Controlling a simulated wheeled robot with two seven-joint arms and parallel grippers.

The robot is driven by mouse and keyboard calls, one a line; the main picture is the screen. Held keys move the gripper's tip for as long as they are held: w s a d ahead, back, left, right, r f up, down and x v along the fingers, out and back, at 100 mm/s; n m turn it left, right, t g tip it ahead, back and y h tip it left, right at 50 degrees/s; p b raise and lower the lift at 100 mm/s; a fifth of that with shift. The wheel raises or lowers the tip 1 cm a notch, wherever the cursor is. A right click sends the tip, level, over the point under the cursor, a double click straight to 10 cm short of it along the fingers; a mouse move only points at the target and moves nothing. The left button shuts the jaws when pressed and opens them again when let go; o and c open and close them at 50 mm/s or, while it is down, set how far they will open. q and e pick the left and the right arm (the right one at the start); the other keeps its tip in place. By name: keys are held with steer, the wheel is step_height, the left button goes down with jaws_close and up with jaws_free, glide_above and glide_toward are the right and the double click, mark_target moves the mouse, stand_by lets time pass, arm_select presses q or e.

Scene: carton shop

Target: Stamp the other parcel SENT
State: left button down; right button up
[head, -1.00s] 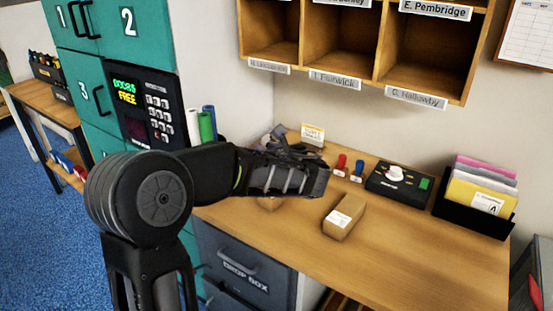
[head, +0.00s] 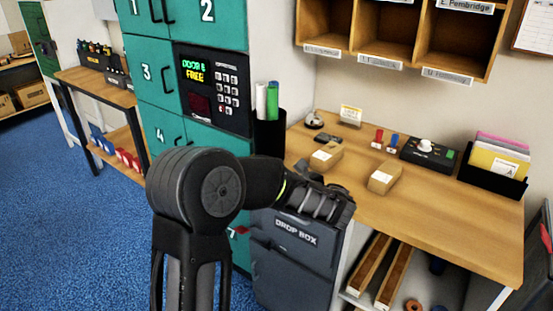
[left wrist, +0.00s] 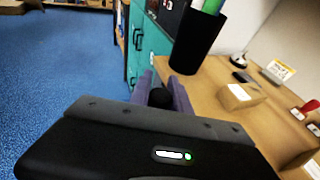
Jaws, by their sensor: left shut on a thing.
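Two small brown parcels with white labels lie on the wooden bench (head: 450,215): the left parcel (head: 326,156) and the right parcel (head: 385,178). Any stamp marks are too small to read. A red stamp-like piece (head: 378,138) and a blue one (head: 393,142) stand behind them. My left gripper (left wrist: 168,92) has purple fingers shut on a dark, round-topped thing (left wrist: 160,98), which I cannot identify. In the head view its fingers are hidden behind my arm, at the bench's front left edge near the drop box. One parcel (left wrist: 240,95) also shows right of the fingers. My right gripper is not in view.
A black cup with rolled tubes (head: 269,134) stands at the bench's left end, by the green lockers (head: 165,75). A black dial device (head: 428,152) and a folder tray (head: 493,178) stand at the back right. The drop box (head: 295,255) is below. The bench's front right is clear.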

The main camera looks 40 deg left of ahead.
arm_select(q)
steer(key=s+d+f, duration=0.5)
steer(key=d+f, duration=0.8)
steer(key=s+d+m+t+h, duration=0.1)
steer(key=s+d+m+t, duration=0.1)
steer(key=d, duration=0.8)
steer(key=shift+s+d+m+t+h, duration=0.3)
steer(key=shift+s+m+t, duration=0.1)
steer(key=shift+s, duration=0.35)
